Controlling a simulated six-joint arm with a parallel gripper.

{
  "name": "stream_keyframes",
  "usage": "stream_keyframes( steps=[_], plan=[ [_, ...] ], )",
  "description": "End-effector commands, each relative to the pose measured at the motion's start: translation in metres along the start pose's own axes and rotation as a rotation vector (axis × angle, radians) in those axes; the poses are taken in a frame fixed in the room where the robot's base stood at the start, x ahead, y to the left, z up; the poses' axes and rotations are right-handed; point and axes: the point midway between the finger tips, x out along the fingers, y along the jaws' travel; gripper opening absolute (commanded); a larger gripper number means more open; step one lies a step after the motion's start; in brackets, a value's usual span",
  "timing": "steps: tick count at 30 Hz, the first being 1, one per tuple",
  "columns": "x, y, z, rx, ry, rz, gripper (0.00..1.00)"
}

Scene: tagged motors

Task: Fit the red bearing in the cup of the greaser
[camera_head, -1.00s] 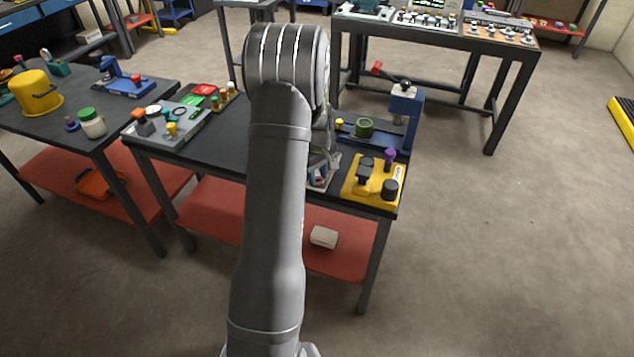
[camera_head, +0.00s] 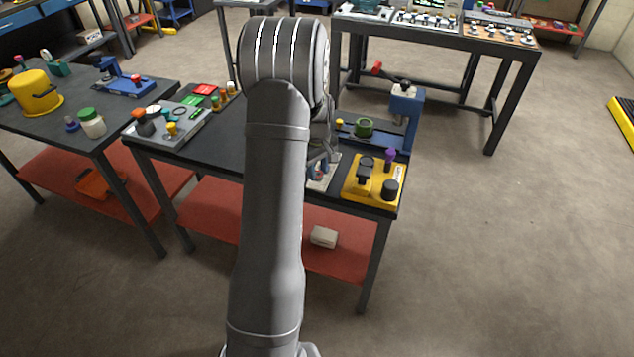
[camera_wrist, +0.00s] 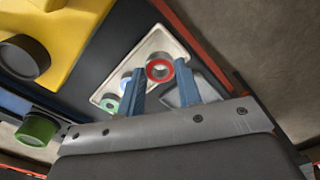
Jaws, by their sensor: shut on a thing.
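The red bearing (camera_wrist: 160,68), a ring with a red face and an open centre, sits between the two blue fingertips of my gripper (camera_wrist: 161,75) in the wrist view. The gripper is shut on it, over a pale tray (camera_wrist: 172,44). A blue stand (camera_head: 405,108) with a green cup (camera_head: 364,127) is at the back right of the table; the green cup also shows in the wrist view (camera_wrist: 37,130). A yellow unit (camera_head: 358,194) with black round parts is at the front right. I cannot tell which of these is the greaser. My arm hides the bearing in the head view.
The pale tray holds a blue-ringed part (camera_wrist: 126,84) and a green-ringed part (camera_wrist: 110,103) beside the left finger.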

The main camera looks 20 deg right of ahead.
Motion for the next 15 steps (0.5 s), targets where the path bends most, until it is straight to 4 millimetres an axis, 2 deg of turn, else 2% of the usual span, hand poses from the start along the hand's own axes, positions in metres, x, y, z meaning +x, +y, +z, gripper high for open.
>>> stream_keyframes(
  steps=[4,7,15],
  plan=[
    [-0.001,0.002,0.0,0.001,0.0,0.0,0.15],
    [-0.007,0.017,0.003,0.003,0.001,0.001,0.15],
    [-0.047,0.101,0.031,0.007,0.001,0.002,0.15]
  ],
)
